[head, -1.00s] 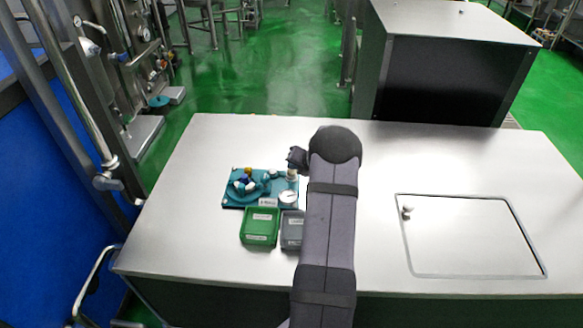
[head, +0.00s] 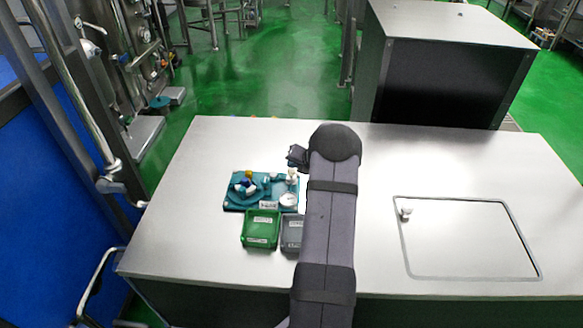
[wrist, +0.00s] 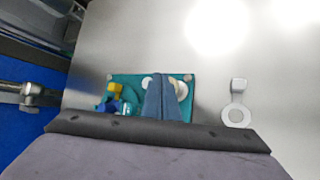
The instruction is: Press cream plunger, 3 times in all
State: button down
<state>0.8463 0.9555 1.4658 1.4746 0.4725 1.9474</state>
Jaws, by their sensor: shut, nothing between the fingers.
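A teal station board (head: 232,204) lies on the steel table, left of my arm. It also shows in the wrist view (wrist: 187,112). A small white knob-topped part (head: 292,175) stands at its back right corner; it looks like the cream plunger, but I cannot read a label on it. My gripper (head: 298,158) is mostly hidden behind my arm, just above and behind that part. In the wrist view, my gripper (wrist: 160,82) is a narrow blue shape, shut and empty, in front of the board beside white parts. I cannot tell whether it touches the plunger.
A green tray (head: 261,229) and a grey tray (head: 292,233) sit in front of the board. A yellow and blue part (head: 247,181) stands on its left. A white ring with a square tab (wrist: 237,116) lies to the right. A hatch outline (head: 470,240) marks the clear right side.

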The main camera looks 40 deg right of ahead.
aim_at(293, 172)
jog(key=shift+r, duration=0.3)
notch_tip(293, 172, up, 5)
jog(key=p, duration=0.5)
jog(key=shift+f, duration=0.1)
dwell(0.8)
jog(key=a+r+n+g+y, duration=0.2)
jog(key=a+r+n+y, duration=0.15)
jog(key=a+n, duration=1)
jog(key=s+a+r+n+g, duration=0.1)
jog(key=s+a+r+n, duration=0.1)
jog(key=s+a+n, duration=0.5)
jog(key=a+r+n+g, duration=0.15)
jog(key=a+n, duration=0.25)
jog(key=a, duration=0.7)
jog(key=s+a+n+g+h, duration=0.1)
jog(key=s+a+n, duration=0.3)
jog(key=s+n, duration=0.6)
jog(key=s+a+n+g+h, duration=0.1)
jog(key=s+a+n+g, duration=0.2)
jog(key=s+n, duration=0.8)
jog(key=shift+a+r+n, duration=0.3)
jog(key=shift+a+n, duration=0.2)
jog(key=shift+n, duration=0.15)
